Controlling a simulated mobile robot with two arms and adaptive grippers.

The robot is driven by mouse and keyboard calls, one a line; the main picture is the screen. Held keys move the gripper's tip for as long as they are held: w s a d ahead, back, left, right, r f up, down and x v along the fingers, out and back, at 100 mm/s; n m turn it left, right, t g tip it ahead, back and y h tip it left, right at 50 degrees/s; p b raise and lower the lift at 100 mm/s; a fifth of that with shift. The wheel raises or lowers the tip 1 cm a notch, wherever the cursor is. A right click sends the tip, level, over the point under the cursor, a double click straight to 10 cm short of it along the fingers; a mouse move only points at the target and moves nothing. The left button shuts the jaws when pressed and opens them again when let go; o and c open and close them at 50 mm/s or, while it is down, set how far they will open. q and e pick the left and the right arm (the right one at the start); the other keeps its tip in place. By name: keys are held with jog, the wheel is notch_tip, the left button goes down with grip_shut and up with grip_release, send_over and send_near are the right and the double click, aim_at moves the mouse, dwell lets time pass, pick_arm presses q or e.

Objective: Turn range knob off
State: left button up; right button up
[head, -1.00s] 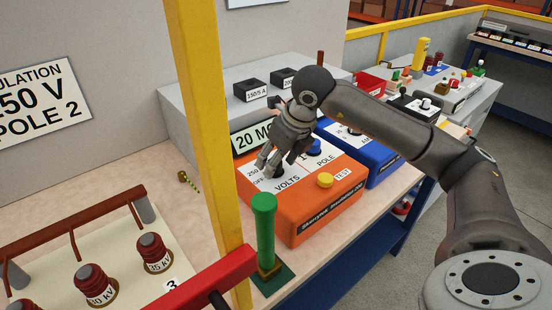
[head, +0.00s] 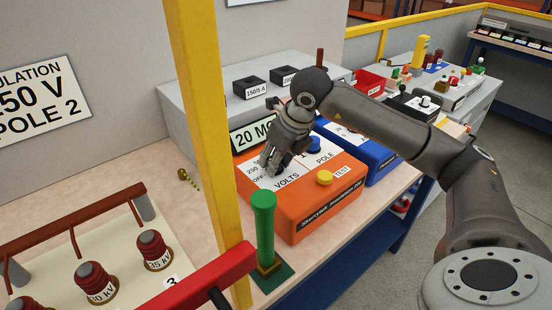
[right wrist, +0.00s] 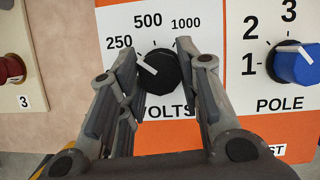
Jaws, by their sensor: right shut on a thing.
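The orange tester (head: 325,215) stands on the bench with a white panel marked VOLTS and POLE. Its black range knob (right wrist: 162,76) sits above VOLTS, with 250, 500 and 1000 around it in the right wrist view. The white pointer aims up-left, roughly toward 250. OFF shows in the head view, by the fingers. My right gripper (head: 272,168) reaches down over this knob and is shut on it; its fingers (right wrist: 156,56) stand on either side. The gripper hides most of the knob in the head view. My left gripper is out of view.
A blue POLE knob (right wrist: 297,65) is right of the range knob, and a yellow TEST button (head: 324,178) is in front. A yellow post (head: 205,130) and green post (head: 264,230) stand close by on the left. A blue box (head: 365,153) adjoins on the right.

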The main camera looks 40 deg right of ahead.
jog(key=shift+n+y+b, duration=0.6)
jog(key=shift+n+b, duration=0.3)
jog(key=shift+n, duration=0.5)
jog(key=shift+d+n+g+y, duration=0.1)
jog(key=shift+n+g+y, duration=0.3)
jog(key=shift+n, duration=0.7)
jog(key=shift+w+n+g+y, duration=0.1)
jog(key=shift+n+g+y, duration=0.25)
jog(key=shift+n, duration=0.95)
jog(key=o, duration=1)
